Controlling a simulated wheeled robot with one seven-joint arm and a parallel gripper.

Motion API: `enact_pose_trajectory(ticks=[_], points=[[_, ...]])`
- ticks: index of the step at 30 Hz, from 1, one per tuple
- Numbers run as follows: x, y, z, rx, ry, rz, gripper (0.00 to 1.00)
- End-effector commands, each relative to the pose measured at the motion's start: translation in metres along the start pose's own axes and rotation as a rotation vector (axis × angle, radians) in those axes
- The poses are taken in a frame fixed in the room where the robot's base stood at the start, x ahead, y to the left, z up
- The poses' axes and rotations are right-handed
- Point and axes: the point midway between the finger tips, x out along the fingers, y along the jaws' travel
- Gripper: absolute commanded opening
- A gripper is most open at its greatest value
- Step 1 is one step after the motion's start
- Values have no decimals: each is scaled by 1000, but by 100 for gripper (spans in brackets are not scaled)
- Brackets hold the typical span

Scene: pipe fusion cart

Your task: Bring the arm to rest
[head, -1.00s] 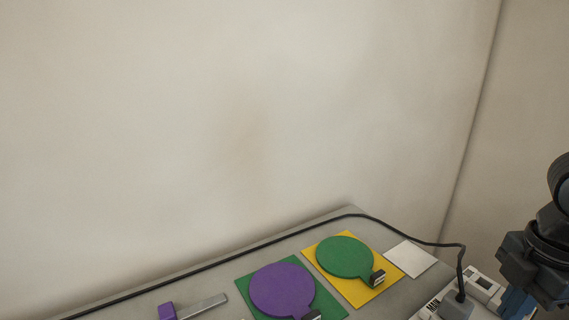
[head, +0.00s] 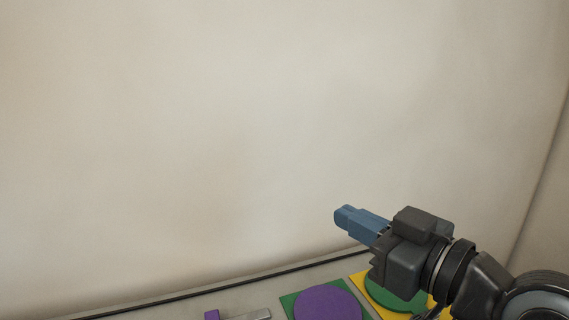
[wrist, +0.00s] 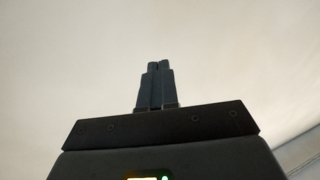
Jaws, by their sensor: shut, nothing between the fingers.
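My gripper (head: 343,214) is raised above the cart top (head: 195,306) in the head view, its blue fingers pointing left toward the blank wall. The fingers are together and hold nothing. In the wrist view my gripper (wrist: 158,66) shows shut against a plain pale background, touching nothing. My arm reaches in from the lower right of the head view.
Below my arm lie a green disc (head: 383,293) on a yellow square (head: 357,281) and a purple disc (head: 328,303) on a green square (head: 288,303). A purple-ended metal bar (head: 258,314) lies left of them. A black cable (head: 300,267) runs along the back edge.

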Motion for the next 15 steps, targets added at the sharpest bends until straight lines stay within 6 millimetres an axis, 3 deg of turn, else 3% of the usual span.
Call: enact_pose_trajectory(ticks=[8, 15], points=[[-19, -17, 27, 285, 136, 213, 0], [-62, -40, 81, 455, 140, 405, 0]])
